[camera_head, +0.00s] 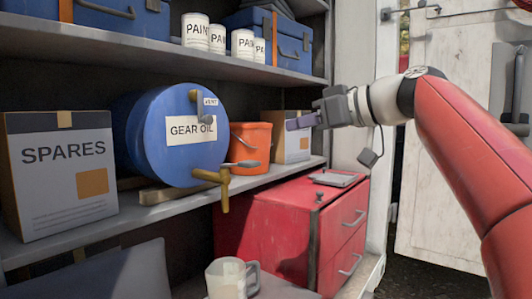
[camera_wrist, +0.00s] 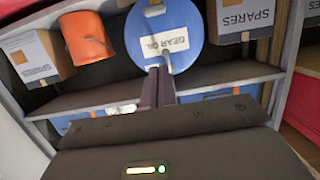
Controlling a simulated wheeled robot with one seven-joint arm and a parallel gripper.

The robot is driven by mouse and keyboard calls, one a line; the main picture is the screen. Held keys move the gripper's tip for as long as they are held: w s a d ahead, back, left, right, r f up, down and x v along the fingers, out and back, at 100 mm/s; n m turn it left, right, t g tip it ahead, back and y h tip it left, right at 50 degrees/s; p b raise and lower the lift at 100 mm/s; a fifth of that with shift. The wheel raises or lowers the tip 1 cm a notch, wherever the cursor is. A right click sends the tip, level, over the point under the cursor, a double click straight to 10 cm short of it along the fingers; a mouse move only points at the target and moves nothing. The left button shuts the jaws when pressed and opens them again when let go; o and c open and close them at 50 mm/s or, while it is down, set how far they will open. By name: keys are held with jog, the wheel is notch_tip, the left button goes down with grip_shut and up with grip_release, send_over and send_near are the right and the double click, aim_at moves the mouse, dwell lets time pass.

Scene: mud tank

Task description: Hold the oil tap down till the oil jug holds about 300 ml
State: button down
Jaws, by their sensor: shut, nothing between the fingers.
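The blue gear oil drum (camera_head: 150,130) lies on its side on the middle shelf. Its brass tap (camera_head: 223,190) sticks out low at the front, with a grey lever (camera_head: 241,164) on it. The clear oil jug (camera_head: 228,279) with a grey handle stands below the tap; its oil level cannot be read. My gripper (camera_head: 291,124) is shut and empty, up and to the right of the tap and apart from it. In the wrist view my shut fingers (camera_wrist: 159,77) overlap the lower edge of the drum face (camera_wrist: 185,22), which appears upside down.
A vent valve (camera_head: 202,117) sits high on the drum face. An orange bucket (camera_head: 250,145) and a small box (camera_head: 292,146) stand to its right, a spares box (camera_head: 60,175) to its left. A red drawer cabinet (camera_head: 285,225) stands below. Paint cans (camera_head: 217,39) line the upper shelf.

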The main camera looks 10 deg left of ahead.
jog(key=shift+a, duration=0.1)
jog(key=p, duration=0.2)
send_near(237, 165)
jog(key=w+a+r, duration=0.3)
jog(key=w+r, duration=0.1)
jog(key=r, duration=0.1)
jog(key=shift+a+f+b, duration=0.25)
jog(key=shift+f+b, duration=0.15)
jog(key=shift+f, duration=0.8)
jog(key=shift+a+f+b, duration=0.25)
jog(key=shift+f+b, duration=0.1)
jog(key=shift+f, duration=0.8)
